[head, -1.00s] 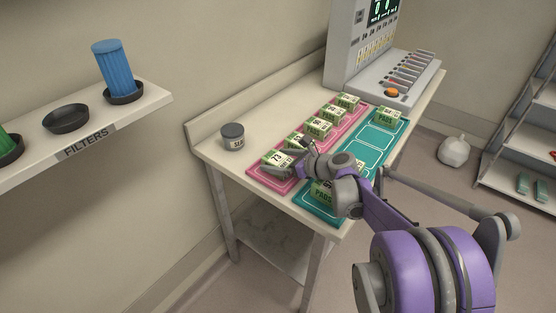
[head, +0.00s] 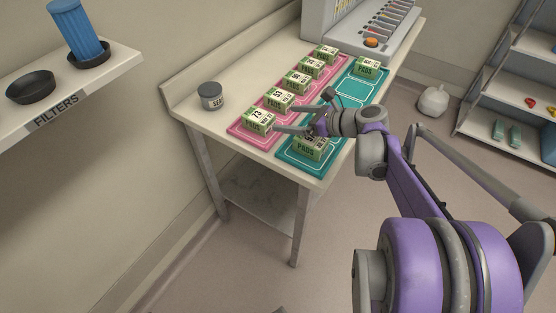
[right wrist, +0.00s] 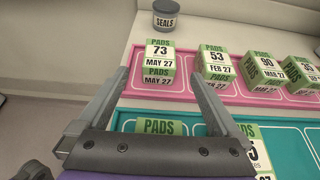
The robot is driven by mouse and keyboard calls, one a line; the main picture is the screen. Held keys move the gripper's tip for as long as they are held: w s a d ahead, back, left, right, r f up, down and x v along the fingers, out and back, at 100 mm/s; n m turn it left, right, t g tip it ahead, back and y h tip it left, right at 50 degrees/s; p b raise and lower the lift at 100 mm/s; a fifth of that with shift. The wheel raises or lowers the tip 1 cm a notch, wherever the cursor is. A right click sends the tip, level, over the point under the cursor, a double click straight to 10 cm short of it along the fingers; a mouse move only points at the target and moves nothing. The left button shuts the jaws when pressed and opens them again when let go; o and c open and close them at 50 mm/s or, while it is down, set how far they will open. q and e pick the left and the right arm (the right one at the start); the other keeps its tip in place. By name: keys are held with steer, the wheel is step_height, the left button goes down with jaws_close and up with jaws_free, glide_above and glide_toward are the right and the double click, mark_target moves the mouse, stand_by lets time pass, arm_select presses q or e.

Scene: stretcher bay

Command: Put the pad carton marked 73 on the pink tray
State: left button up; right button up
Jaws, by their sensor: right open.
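The pad carton marked 73 (head: 257,120), green and white, stands upright on the near end of the pink tray (head: 240,134). It also shows in the right wrist view (right wrist: 159,52), beyond my fingertips, with its 73 facing me. My right gripper (head: 302,113) is open and empty, to the right of the carton and over the trays. In the right wrist view the open fingers (right wrist: 159,78) point toward the carton, which looks clear of both. My left gripper is not in view.
Several other pad cartons, such as 53 (right wrist: 216,62), stand in a row on the pink tray. The teal tray (head: 343,92) beside it holds cartons at its near and far ends. A grey seals jar (head: 211,97) stands left of the trays. A console (head: 335,20) is behind.

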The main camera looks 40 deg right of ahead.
steer(key=s+a+f+n+g, duration=0.1)
steer(key=a+n, duration=0.1)
steer(key=a+f+n+g, duration=0.1)
steer(key=a+n, duration=0.1)
steer(key=a, duration=0.1)
steer(key=s+a+f+n+g, duration=0.1)
steer(key=a+n, duration=0.1)
steer(key=a, duration=0.1)
steer(key=shift+s+a+f, duration=0.2)
steer(key=shift+s+f, duration=0.15)
steer(key=shift+f, duration=0.05)
steer(key=s+a+f+n+g+h, duration=0.2)
steer(key=s+a+f+n, duration=0.3)
steer(key=s+n, duration=0.3)
steer(key=s+a+f+n+g+h, duration=0.2)
steer(key=s+a+f+n, duration=0.3)
steer(key=n, duration=1.2)
steer(key=shift+s+a+n+g+h, duration=0.3)
steer(key=shift+s+a+h, duration=0.15)
steer(key=shift+s, duration=1.8)
steer(key=shift+c, duration=0.2)
